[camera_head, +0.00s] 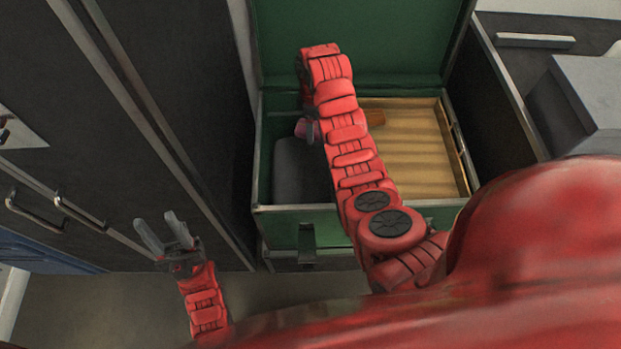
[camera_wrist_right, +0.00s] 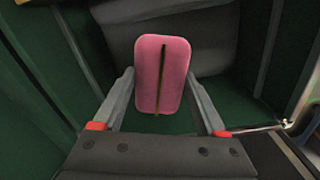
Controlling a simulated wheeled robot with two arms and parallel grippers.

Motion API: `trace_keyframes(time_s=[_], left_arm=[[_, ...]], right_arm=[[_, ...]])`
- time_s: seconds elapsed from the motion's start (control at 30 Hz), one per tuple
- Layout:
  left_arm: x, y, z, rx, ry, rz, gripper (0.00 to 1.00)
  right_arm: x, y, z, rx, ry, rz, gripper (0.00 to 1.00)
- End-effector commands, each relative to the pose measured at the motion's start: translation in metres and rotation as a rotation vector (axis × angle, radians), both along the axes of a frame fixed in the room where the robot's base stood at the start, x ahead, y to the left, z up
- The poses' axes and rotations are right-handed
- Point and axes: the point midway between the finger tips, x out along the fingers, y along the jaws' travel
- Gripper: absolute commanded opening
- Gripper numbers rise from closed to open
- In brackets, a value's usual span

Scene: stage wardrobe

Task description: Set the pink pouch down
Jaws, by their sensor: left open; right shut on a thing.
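The pink pouch (camera_wrist_right: 161,75) is a rounded pink block with a dark line down its middle. It sits between the fingers of my right gripper (camera_wrist_right: 160,95), which is shut on it. In the head view only a small part of the pouch (camera_head: 301,129) shows beside my right arm, which hides most of it and the gripper. The pouch is over the left part of a green open case (camera_head: 345,208). I cannot tell whether it touches anything below. My left gripper (camera_head: 163,235) is open and empty, low at the left, outside the case.
A dark grey block (camera_head: 300,172) lies in the case's left part. A wooden tray (camera_head: 420,150) fills the right part, with a brown thing (camera_head: 375,118) at its left edge. The raised green lid (camera_head: 390,40) stands behind. Dark cabinets (camera_head: 120,130) flank the case.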

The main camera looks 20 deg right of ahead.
Motion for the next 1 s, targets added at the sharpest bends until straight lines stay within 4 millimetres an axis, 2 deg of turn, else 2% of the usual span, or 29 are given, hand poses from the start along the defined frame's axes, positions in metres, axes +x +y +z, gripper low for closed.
trace_keyframes(time_s=[0.03, 0.1, 0.2, 0.3, 0.47, 0.7, 0.87, 1.0], left_arm=[[0.0, 0.0, -0.01, 0.0, 0.0, 0.0, 0.45], [0.0, 0.0, -0.016, 0.0, 0.0, 0.0, 0.45], [0.0, 0.0, -0.02, 0.0, 0.0, 0.0, 0.45], [0.0, 0.0, -0.023, 0.0, 0.0, 0.0, 0.45], [0.0, 0.0, -0.023, 0.0, 0.0, 0.0, 0.45], [0.0, 0.0, -0.023, 0.0, 0.0, 0.0, 0.45], [0.0, 0.0, -0.023, 0.0, 0.0, 0.0, 0.45], [0.0, 0.0, -0.023, 0.0, 0.0, 0.0, 0.45]], right_arm=[[-0.012, 0.004, -0.028, -0.001, 0.0, 0.06, 0.13], [-0.025, 0.01, -0.049, 0.001, -0.002, 0.138, 0.13], [-0.041, 0.017, -0.071, 0.0, -0.002, 0.217, 0.13], [-0.05, 0.022, -0.082, -0.001, -0.004, 0.264, 0.13], [-0.055, 0.024, -0.098, 0.0, -0.001, 0.288, 0.13], [-0.056, 0.024, -0.143, 0.0, 0.003, 0.285, 0.13], [-0.054, 0.024, -0.156, -0.001, -0.004, 0.286, 0.13], [-0.054, 0.024, -0.175, 0.0, -0.002, 0.284, 0.13]])
